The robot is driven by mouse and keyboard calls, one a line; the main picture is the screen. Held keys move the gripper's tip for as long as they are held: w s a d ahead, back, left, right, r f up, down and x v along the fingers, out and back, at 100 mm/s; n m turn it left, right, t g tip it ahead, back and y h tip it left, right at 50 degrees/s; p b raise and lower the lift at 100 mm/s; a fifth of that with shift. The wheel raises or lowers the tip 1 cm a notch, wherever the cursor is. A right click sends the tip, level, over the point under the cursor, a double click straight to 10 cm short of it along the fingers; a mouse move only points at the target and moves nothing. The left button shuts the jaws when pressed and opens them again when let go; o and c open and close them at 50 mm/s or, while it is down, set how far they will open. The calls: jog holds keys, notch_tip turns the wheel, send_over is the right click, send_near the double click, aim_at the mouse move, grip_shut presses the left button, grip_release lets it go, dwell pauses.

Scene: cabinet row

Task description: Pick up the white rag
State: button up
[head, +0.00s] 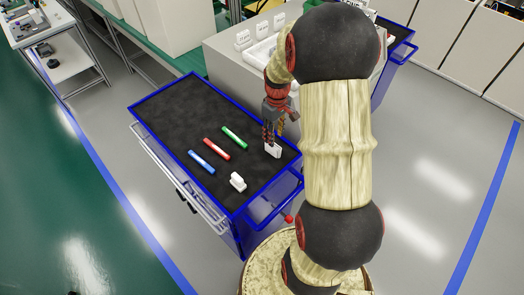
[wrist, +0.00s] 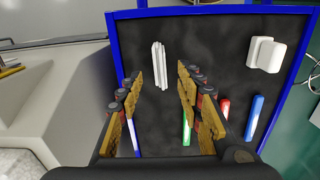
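The white rag (wrist: 160,65) looks like a narrow folded white piece on the dark top of the blue-framed cart. In the head view the white piece (head: 272,151) is near the cart's right edge, directly under my gripper (head: 273,136). In the wrist view my gripper (wrist: 158,78) is open, with the rag in line with the gap between its fingertips. Nothing is held between the fingers. The height left between the fingertips and the rag is hard to tell.
A white block-like object (head: 237,182) stands near the cart's front corner. Blue (head: 202,162), red (head: 217,149) and green (head: 235,137) markers lie on the cart top (head: 175,112). A grey counter (wrist: 45,95) with a basin stands beside the cart. The cart's far left part is clear.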

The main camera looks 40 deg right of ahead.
aim_at(273, 149)
jog(key=shift+d+f, duration=0.1)
jog(key=shift+d, duration=0.05)
jog(key=shift+f+n, duration=0.2)
jog(key=shift+n, duration=0.1)
jog(key=f+b, duration=0.2)
jog(key=f, duration=0.5)
jog(key=shift+w+f, duration=0.2)
jog(key=shift+r, duration=0.1)
jog(key=shift+c, duration=0.7)
jog(key=c, duration=0.7)
grip_shut()
